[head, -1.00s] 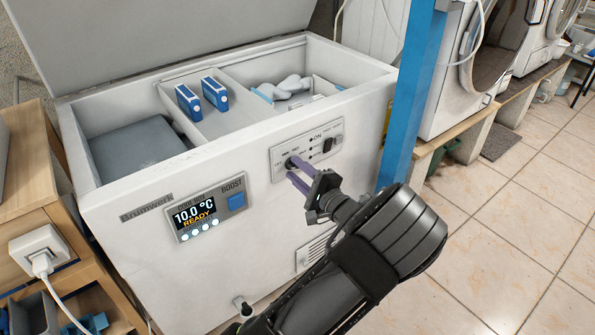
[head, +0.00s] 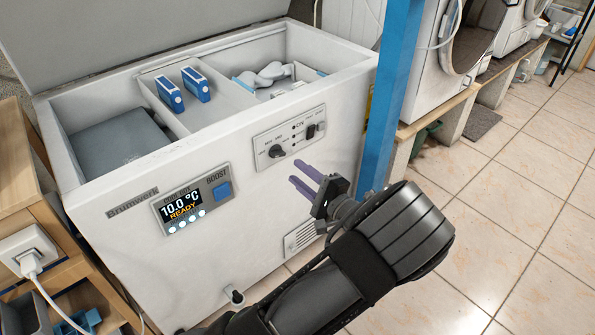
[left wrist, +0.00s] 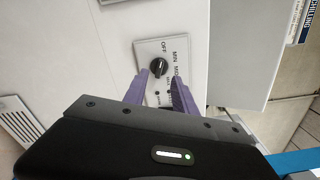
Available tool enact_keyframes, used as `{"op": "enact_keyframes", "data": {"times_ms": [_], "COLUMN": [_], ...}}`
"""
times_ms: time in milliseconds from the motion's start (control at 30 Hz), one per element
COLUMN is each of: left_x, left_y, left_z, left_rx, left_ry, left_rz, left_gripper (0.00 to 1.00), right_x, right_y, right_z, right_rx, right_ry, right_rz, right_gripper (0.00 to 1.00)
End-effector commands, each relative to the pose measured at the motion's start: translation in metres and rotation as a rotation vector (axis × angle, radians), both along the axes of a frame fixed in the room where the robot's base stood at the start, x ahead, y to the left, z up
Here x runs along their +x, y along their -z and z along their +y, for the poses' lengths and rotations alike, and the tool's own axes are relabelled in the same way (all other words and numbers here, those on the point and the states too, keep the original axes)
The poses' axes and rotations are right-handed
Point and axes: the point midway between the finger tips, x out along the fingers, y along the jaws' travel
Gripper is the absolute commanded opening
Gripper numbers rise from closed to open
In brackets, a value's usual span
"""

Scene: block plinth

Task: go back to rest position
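My left gripper (head: 303,178) has purple fingers and is in front of the white chest freezer's (head: 255,205) front wall, below and right of the control panel (head: 290,138). Its fingers are apart with nothing between them. In the left wrist view the fingers (left wrist: 158,88) point toward the panel with the black knob (left wrist: 159,67), which stands beyond the tips. The knob also shows in the head view (head: 277,152), clear of the fingers. The display (head: 181,206) reads 10.0 °C READY, beside a blue BOOST button (head: 221,191). My right gripper is in neither view.
The freezer lid (head: 150,35) is raised. Inside are two blue boxes (head: 169,95) and a grey block (head: 118,148). A blue post (head: 385,110) stands close right of the freezer. A wooden shelf (head: 22,180) is at left. Tiled floor (head: 490,200) at right is open.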

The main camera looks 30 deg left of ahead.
Motion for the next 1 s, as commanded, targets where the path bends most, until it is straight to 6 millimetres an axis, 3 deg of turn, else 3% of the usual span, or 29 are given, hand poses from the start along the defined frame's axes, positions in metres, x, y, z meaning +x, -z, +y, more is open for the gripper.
{"op": "enact_keyframes", "data": {"times_ms": [367,533,667,800,867,1000], "left_x": [-0.001,-0.015,-0.047,-0.107,-0.139,-0.214], "left_y": [0.001,0.029,0.081,0.162,0.198,0.27], "left_z": [0.001,0.008,0.016,0.009,-0.004,-0.058], "left_rx": [-0.004,-0.07,-0.21,-0.457,-0.591,-0.941], "left_ry": [-0.002,-0.037,-0.106,-0.215,-0.268,-0.388], "left_rz": [0.002,0.057,0.16,0.309,0.369,0.469], "left_gripper": [0.33,0.33,0.33,0.33,0.33,0.33], "right_x": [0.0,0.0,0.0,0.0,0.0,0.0], "right_y": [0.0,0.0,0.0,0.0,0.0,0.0], "right_z": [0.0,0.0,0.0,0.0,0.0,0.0], "right_rx": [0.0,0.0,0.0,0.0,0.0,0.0], "right_ry": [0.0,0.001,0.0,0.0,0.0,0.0], "right_rz": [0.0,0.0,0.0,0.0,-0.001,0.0], "right_gripper": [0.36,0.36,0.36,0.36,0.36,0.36]}}
